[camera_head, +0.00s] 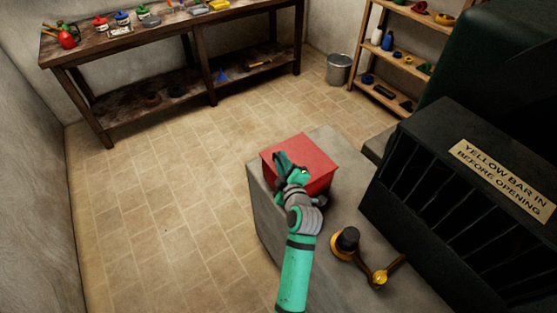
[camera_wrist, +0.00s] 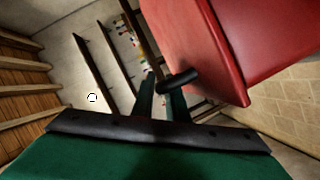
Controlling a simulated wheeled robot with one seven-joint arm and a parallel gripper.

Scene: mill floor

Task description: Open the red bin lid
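The red bin (camera_head: 308,158) stands on a grey block, with its red lid facing up in the head view. In the wrist view the red bin (camera_wrist: 205,45) fills the upper right. A short black handle (camera_wrist: 180,80) sticks out beside its red face. My gripper (camera_head: 284,164) is at the left part of the bin, over its lid, and hides some of it. In the wrist view the two dark fingers of my gripper (camera_wrist: 161,98) are apart with a gap between them. The handle lies across the right fingertip and ends at the gap. Contact cannot be told.
The grey block (camera_head: 265,215) also carries a yellow crank with a black knob (camera_head: 347,240). A dark barred machine (camera_head: 450,200) with a "YELLOW BAR IN BEFORE OPENING" sign stands close on the right. A workbench (camera_head: 150,50) is at the back; the tiled floor left is clear.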

